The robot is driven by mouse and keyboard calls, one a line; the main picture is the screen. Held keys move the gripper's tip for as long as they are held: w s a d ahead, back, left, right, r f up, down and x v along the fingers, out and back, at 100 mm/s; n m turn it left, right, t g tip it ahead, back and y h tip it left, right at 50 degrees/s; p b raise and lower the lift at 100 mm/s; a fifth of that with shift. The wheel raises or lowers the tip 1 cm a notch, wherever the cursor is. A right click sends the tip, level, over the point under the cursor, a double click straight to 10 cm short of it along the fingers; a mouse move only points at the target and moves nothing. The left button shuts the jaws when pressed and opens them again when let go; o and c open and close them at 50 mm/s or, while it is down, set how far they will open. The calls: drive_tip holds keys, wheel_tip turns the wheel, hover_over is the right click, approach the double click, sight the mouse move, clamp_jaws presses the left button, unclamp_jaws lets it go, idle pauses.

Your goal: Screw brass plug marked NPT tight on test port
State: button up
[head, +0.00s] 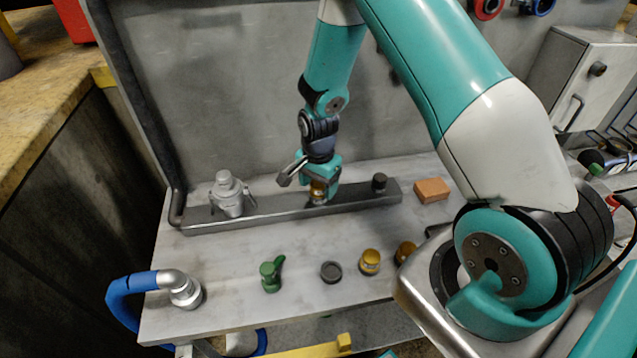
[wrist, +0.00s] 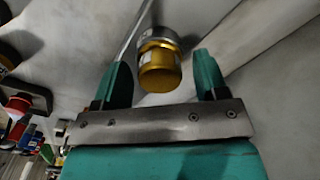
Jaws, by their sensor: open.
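A brass plug (head: 318,190) stands upright on the grey metal bar (head: 275,211), at a spot I take to be the test port; my gripper largely hides it from the head view. In the wrist view the brass plug (wrist: 160,68) has a gold end and a silvery band with a pale label, too small to read. My gripper (head: 319,188) is directly above the bar with its fingers around the plug. In the wrist view my gripper (wrist: 163,78) is open, with a gap on each side of the plug. The port threads are hidden.
A silver fitting (head: 228,194) and a black cap (head: 379,183) stand on the bar. An orange block (head: 432,190) lies to the right.

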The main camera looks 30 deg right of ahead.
drive_tip(key=n, duration=1.2)
drive_tip(key=shift+n, duration=0.4)
drive_tip(key=c, duration=1)
drive_tip(key=m, duration=0.6)
drive_tip(key=shift+m, duration=0.3)
drive_tip(key=o, duration=1.1)
drive_tip(key=shift+c, duration=0.5)
